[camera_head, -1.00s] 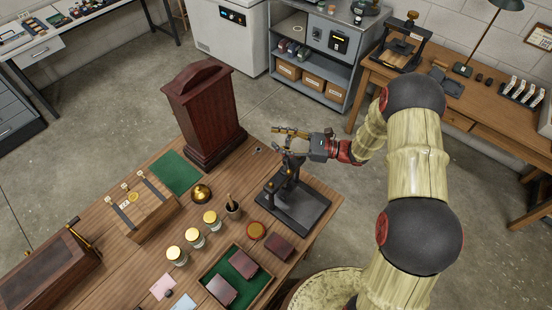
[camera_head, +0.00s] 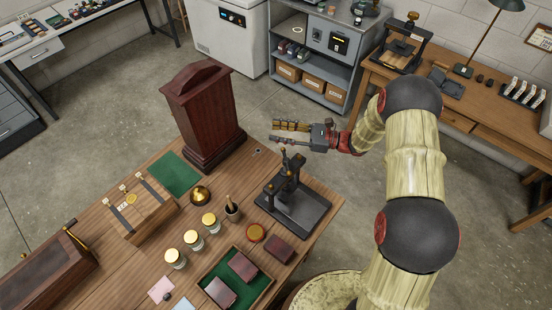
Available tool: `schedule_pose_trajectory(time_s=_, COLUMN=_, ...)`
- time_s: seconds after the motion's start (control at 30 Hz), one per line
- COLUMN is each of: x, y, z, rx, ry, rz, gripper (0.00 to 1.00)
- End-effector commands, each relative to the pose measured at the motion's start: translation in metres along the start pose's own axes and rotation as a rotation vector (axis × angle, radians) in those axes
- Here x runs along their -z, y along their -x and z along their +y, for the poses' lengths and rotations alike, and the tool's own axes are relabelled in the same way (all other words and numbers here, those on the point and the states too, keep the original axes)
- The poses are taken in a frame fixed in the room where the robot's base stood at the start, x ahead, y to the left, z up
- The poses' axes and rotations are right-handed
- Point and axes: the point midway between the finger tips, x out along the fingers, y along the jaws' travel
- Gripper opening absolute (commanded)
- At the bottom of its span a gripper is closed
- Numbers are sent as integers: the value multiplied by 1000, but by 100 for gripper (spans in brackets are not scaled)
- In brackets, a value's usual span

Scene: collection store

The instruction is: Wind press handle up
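The black press (camera_head: 292,205) stands on the front right part of the wooden table, with a flat dark base and an upright frame. Its handle (camera_head: 285,160) is a thin dark upright piece at the top. My gripper (camera_head: 277,133) is just above and behind the handle, its fingers pointing left. A gap shows between the brassy upper finger and the dark lower finger, with nothing held in it. The lower finger looks close to the handle's top; I cannot tell whether they touch.
A tall dark red wooden case (camera_head: 205,115) stands left of my gripper. A small pot (camera_head: 233,212), a red-rimmed round pad (camera_head: 256,233) and a green-lined tray (camera_head: 262,292) lie near the press. A second press (camera_head: 402,55) stands on the back right desk.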

Motion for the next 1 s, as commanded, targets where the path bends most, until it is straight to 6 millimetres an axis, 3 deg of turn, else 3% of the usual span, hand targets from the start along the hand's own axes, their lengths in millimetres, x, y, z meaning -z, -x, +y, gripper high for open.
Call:
schedule_pose_trajectory(time_s=0.27, x=0, y=7, z=0, rx=1, ry=0, rz=0, gripper=35)
schedule_pose_trajectory(time_s=0.7, x=1, y=89, z=-1, rx=3, ry=-1, rz=0, gripper=35)
schedule_pose_trajectory(time_s=1.0, x=0, y=119, z=-1, rx=1, ry=-1, rz=0, gripper=35)
